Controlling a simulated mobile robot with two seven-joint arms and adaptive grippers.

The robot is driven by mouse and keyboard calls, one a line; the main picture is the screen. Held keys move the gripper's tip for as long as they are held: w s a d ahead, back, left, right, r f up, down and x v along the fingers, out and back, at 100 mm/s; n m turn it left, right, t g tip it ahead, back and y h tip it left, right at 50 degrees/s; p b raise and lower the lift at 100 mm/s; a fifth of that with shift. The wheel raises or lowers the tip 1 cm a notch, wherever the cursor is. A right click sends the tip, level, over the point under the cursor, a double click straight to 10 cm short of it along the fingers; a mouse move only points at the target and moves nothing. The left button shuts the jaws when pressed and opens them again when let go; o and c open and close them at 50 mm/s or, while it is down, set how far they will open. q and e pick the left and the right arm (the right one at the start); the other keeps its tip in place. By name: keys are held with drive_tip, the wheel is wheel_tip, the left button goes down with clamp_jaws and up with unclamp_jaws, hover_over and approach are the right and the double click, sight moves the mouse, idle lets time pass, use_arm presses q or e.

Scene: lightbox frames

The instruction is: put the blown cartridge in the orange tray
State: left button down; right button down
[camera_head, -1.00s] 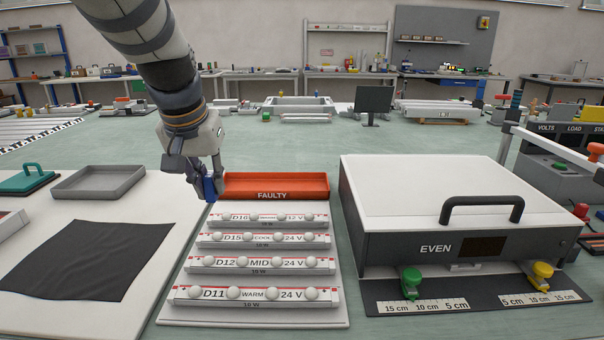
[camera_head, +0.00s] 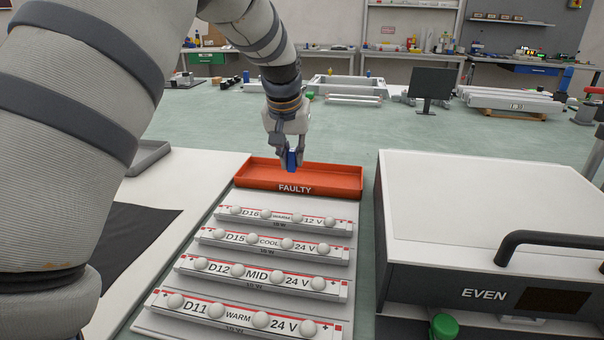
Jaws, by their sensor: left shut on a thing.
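My left gripper (camera_head: 291,160) comes down from above and is shut on a small blue cartridge (camera_head: 292,160). The cartridge is held upright over the orange tray (camera_head: 345,184) marked FAULTY, near its middle. I cannot tell whether its lower end touches the tray floor. No other thing shows in the tray. My right gripper is not in view.
Several labelled light strips (camera_head: 262,271) lie on a white board in front of the tray. A large white box marked EVEN (camera_head: 480,220) with a black handle stands at the right. A black cloth (camera_head: 130,235) and a grey tray (camera_head: 150,155) are at the left.

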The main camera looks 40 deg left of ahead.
use_arm(q)
drive_tip(key=shift+w+a+f, duration=0.1)
drive_tip(key=shift+w+f, duration=0.6)
drive_tip(key=shift+f, duration=0.1)
drive_tip(key=f, duration=0.3)
drive_tip(key=shift+w+f, duration=0.25)
drive_tip(key=shift+w, duration=0.05)
drive_tip(key=shift+r, duration=0.1)
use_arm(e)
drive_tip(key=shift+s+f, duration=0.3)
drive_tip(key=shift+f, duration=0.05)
use_arm(q)
drive_tip(key=c, duration=1.6)
unclamp_jaws()
drive_tip(key=shift+f, duration=0.2)
